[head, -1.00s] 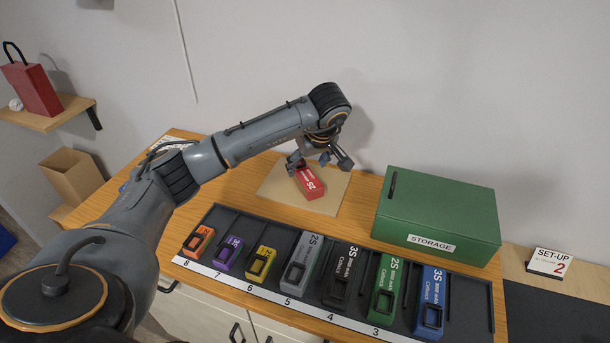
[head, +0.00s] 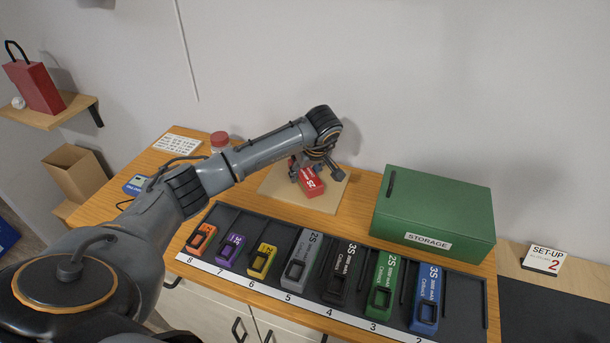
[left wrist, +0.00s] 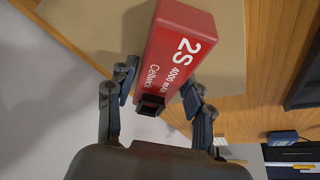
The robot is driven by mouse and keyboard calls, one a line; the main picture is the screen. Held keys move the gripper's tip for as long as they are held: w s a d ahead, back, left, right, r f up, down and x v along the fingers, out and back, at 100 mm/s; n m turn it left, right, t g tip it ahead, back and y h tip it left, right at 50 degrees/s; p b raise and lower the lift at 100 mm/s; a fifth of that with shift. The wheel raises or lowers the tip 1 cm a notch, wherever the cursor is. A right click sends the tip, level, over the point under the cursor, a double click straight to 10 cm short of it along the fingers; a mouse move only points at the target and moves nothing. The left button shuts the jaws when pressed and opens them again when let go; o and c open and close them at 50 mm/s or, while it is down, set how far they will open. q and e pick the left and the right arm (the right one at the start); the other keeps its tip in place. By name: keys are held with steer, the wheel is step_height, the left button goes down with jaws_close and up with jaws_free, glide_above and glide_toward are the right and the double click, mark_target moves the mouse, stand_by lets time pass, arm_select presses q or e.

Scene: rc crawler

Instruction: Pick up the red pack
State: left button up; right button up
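One finger shows on each side of the near end. The left finger shows a small gap to the pack; the right one overlaps its edge, and I cannot tell whether it touches. My right gripper is not in view.
A black rack (head: 345,232) with several coloured packs in numbered slots runs along the table front. A green STORAGE box (head: 435,212) stands right of the mat. A red-lidded jar (head: 219,139) is behind my arm. A cardboard box (head: 78,172) is at left.

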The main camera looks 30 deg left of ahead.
arm_select(q)
steer(key=c, duration=0.7)
jaws_close()
steer(key=shift+r, duration=0.1)
